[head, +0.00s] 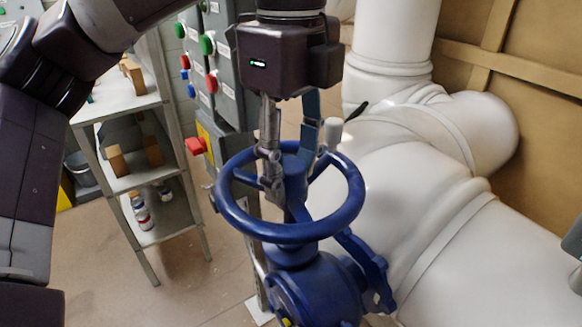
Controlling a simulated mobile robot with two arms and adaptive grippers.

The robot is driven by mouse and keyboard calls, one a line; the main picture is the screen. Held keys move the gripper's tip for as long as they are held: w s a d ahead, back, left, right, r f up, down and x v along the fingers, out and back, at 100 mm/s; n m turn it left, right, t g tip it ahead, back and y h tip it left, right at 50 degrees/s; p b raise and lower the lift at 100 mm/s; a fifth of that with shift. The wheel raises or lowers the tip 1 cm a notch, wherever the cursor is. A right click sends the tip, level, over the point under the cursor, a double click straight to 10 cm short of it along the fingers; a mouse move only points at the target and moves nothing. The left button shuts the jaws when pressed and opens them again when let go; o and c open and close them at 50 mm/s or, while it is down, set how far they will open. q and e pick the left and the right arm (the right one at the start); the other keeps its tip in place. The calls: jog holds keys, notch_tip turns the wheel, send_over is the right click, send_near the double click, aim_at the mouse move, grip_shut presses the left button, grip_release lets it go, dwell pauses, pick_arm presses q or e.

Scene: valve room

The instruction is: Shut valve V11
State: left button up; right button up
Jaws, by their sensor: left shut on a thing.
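A blue valve with a round handwheel (345,219) stands in the middle of the head view, its wheel nearly level on top of a blue body (302,292). No V11 label is readable on it. My left gripper (290,168) points down from above into the wheel. Its fingers are on either side of the wheel's raised hub and spokes, shut on the handwheel. The fingertips are partly hidden among the spokes, so the exact contact is hard to see.
Large white pipes (445,255) fill the right side, close to the wheel. Grey control boxes (226,85) with green and red buttons stand behind on the left. A grey shelf (135,180) holds wooden blocks and small containers. Bare floor (190,285) shows at lower left.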

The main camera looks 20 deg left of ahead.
pick_arm(q)
jog(key=m, duration=0.3)
jog(key=shift+s+f+p, duration=0.2)
jog(key=shift+s+p, duration=0.05)
jog(key=shift+p, duration=0.1)
jog(key=m, duration=0.2)
jog(key=shift+m+p, duration=0.3)
jog(key=shift+m, duration=1.3)
jog(key=m+p, duration=0.2)
jog(key=m, duration=0.2)
jog(key=shift+r, duration=0.1)
jog(key=m+p, duration=0.1)
jog(key=m, duration=0.2)
jog(key=shift+m, duration=0.4)
jog(key=shift+s+m+p, duration=0.1)
jog(key=shift+m+p, duration=0.35)
jog(key=shift+m, duration=0.35)
jog(key=m+p, duration=0.1)
jog(key=m, duration=0.3)
jog(key=shift+a+m, duration=0.1)
jog(key=shift+m, duration=0.9)
jog(key=m+p, duration=0.1)
jog(key=m, duration=0.4)
jog(key=shift+p, duration=0.35)
jog(key=m, duration=0.3)
jog(key=shift+m, duration=0.8)
